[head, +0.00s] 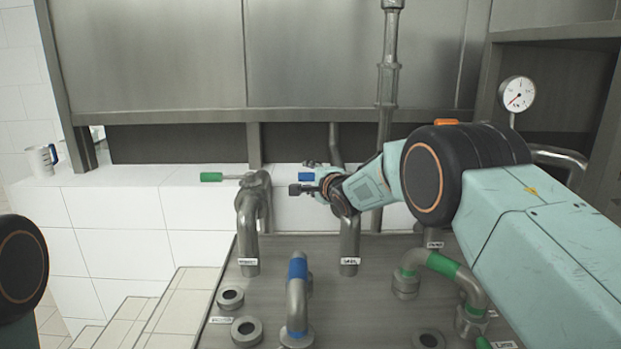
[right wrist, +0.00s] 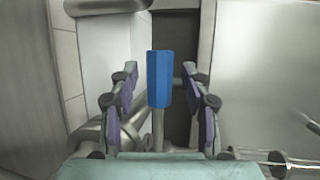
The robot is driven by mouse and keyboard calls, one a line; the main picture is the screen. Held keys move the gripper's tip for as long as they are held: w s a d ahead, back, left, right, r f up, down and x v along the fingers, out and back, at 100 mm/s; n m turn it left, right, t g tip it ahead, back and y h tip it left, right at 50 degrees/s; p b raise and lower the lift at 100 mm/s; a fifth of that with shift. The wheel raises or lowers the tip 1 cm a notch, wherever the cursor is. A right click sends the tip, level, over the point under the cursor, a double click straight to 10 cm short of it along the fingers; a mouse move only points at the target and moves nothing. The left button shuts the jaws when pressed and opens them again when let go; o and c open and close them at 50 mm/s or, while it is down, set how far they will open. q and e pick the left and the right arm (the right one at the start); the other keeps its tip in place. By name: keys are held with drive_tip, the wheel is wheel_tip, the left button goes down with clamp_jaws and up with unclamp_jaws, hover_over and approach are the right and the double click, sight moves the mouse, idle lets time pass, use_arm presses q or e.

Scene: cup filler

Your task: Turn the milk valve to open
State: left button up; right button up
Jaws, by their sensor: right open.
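A valve with a blue handle (head: 306,177) sits on the middle pipe (head: 349,245), whose small label is too small to read surely. The handle points left, level, across the upright pipe. My right gripper (head: 302,183) is at this handle. In the right wrist view the blue handle (right wrist: 158,78) stands between the two open finger pads, with a gap on each side. Part of the valve body is hidden behind my right gripper. A second valve with a green handle (head: 211,177) is on the pipe to the left, its handle also pointing left. My left gripper is out of view.
A blue-banded bent pipe (head: 297,285) and a green-banded one (head: 445,265) rise from the metal counter (head: 330,295). Round sockets (head: 246,329) are at front left. A white mug (head: 42,160) stands on the tiled ledge at left. A gauge (head: 517,94) is at right.

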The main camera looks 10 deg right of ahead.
drive_tip(key=shift+w+a, duration=0.1)
drive_tip(key=shift+c, duration=0.3)
drive_tip(key=shift+f, duration=0.1)
drive_tip(key=shift+c, duration=0.9)
clamp_jaws()
